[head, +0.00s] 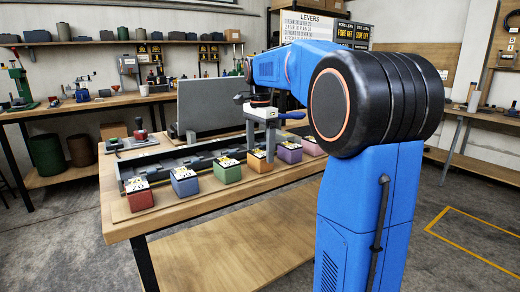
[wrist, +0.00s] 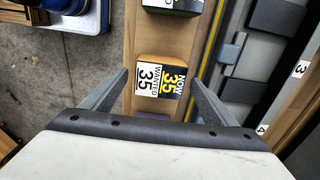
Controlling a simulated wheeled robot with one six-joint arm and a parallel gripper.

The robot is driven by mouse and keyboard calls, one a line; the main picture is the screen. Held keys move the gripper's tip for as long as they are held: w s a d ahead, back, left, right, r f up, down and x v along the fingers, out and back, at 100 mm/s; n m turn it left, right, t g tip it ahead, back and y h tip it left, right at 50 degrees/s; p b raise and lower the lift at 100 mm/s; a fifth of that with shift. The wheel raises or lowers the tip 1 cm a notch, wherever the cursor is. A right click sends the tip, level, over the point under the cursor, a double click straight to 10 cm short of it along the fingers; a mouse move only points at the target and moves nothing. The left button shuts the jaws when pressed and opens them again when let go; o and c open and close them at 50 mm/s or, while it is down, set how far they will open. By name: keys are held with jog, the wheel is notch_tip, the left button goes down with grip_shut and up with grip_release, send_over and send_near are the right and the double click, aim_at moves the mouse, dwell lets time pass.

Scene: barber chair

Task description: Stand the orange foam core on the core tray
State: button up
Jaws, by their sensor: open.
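The orange foam core (head: 261,162) stands in a row of coloured blocks on a wooden strip along the bench's front edge.
The green block (head: 227,170) and purple block (head: 289,152) stand close on either side. Red (head: 139,195), blue (head: 184,181) and pink (head: 311,145) blocks complete the row. A grey upright panel (head: 218,103) stands behind. The bench's lower shelf (head: 235,250) is bare.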

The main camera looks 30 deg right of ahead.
aim_at(260, 153)
notch_tip(260, 153, up, 12)
jog(key=shift+r, duration=0.15)
dwell(0.5)
jog(key=s+a+f+n+t, duration=0.1)
jog(key=s+a+f+n, duration=0.35)
jog(key=s, duration=0.25)
jog(key=s+a+f+n+t, duration=0.1)
jog(key=s+a+f+n, duration=0.3)
jog(key=s+a+f, duration=0.3)
jog(key=s+a+f+n+t, duration=0.2)
jog(key=s+a+f+n, duration=0.2)
jog(key=s+f+n, duration=0.5)
jog(key=s+f, duration=0.7)
jog(key=f, duration=0.2)
jog(key=shift+a+t, duration=0.15)
jog(key=shift+t, duration=0.25)
jog(key=shift+s+r, duration=0.1)
